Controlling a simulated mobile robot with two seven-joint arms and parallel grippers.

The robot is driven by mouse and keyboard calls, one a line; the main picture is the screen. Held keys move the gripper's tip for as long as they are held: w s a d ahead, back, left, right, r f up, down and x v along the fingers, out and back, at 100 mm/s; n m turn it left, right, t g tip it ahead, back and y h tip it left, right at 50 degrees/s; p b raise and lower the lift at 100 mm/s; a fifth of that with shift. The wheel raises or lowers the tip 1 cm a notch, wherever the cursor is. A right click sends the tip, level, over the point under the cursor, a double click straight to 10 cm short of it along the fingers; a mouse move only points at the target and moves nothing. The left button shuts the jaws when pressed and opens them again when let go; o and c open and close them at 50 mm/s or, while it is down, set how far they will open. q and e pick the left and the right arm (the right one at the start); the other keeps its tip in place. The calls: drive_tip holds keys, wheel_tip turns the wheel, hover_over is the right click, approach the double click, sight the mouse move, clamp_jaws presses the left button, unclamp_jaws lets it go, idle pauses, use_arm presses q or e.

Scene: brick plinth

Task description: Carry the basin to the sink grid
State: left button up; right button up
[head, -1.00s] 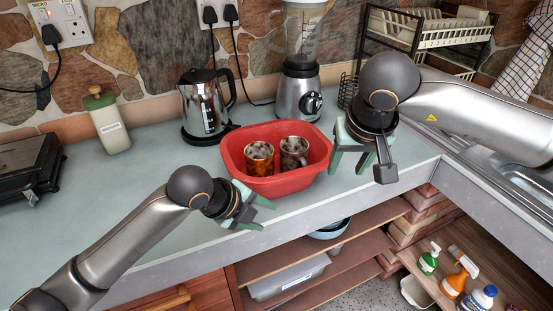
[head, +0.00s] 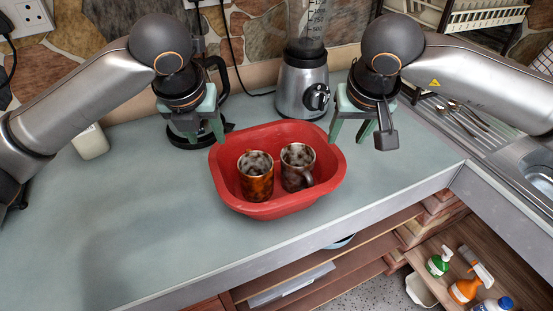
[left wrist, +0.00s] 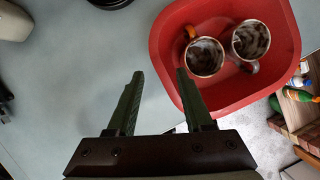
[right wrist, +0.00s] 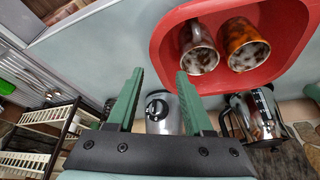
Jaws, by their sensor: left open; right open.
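The red basin (head: 272,208) stands on the counter with two stained mugs inside, an orange-brown one (head: 256,178) and a greyish one (head: 298,167). My left gripper (head: 204,139) is open and empty at the basin's back left corner; in the left wrist view its right finger overlaps the basin's rim (left wrist: 232,103). My right gripper (head: 348,141) is open and empty by the back right corner; its right finger overlaps the basin (right wrist: 212,84) in the right wrist view. Ridged steel with spoons (head: 452,122) lies at right beside the sink (head: 535,168); I cannot make out a separate grid.
A blender (head: 303,85) stands behind the basin, between my grippers. A kettle is mostly hidden behind my left gripper. A dish rack (head: 485,18) stands at the back right. Open shelves with spray bottles (head: 465,288) are below. The counter's front left is clear.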

sight(216, 158)
use_arm(q)
drive_tip(key=x, duration=1.2)
drive_tip(key=shift+s+f, duration=0.1)
drive_tip(key=shift+f, duration=0.1)
use_arm(e)
drive_tip(key=x, duration=1.2)
drive_tip(key=shift+s+f, duration=0.1)
drive_tip(key=shift+f, duration=0.1)
use_arm(q)
clamp_jaws()
use_arm(e)
clamp_jaws()
use_arm(q)
drive_tip(key=shift+r, duration=0.15)
use_arm(e)
drive_tip(key=shift+r, duration=0.15)
